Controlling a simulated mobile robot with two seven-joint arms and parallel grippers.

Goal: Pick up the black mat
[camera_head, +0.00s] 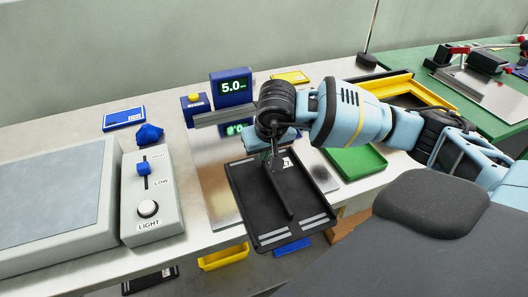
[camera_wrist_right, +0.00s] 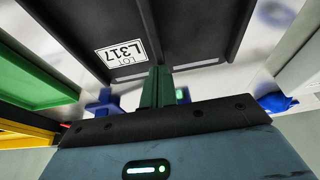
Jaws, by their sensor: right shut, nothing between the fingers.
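A black rectangular piece (camera_head: 253,205) with raised rims, a middle rib and grey strips is the main black thing in view. It looks more like a tray than a flat mat. It reaches past the table's front edge in the head view. In the right wrist view this black piece (camera_wrist_right: 195,25) is very close and bears a white label reading LOT L317. My right gripper (camera_head: 277,160) is at its far end, with its fingers (camera_wrist_right: 163,80) shut and empty. Whether they touch the rim I cannot tell. My left gripper is not in view.
A green tray (camera_head: 357,161) lies to the right, with a yellow-rimmed black tray (camera_head: 420,92) behind. A light control box (camera_head: 150,212) stands left. A blue display (camera_head: 232,88) reads 5.0. A yellow bin (camera_head: 224,257) and a small dark labelled item (camera_head: 150,282) lie below the table edge.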

